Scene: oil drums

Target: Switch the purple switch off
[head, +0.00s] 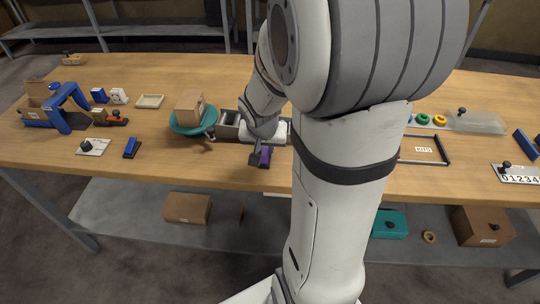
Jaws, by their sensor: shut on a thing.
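The purple switch (265,156) shows as a small purple piece beside a dark part, near the front edge of the wooden table (220,178), left of my arm. My gripper (260,150) reaches down to it from above and is shut on it. The fingertips are small and partly hidden by the wrist, so the exact hold is unclear. I cannot tell which position the switch is in.
A teal round tray (208,128) carrying a cardboard box (189,107) stands just left of my gripper. A grey compartment tray (228,127) is close behind. A blue item (132,147) lies farther left. Table between it and my gripper is clear at the front.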

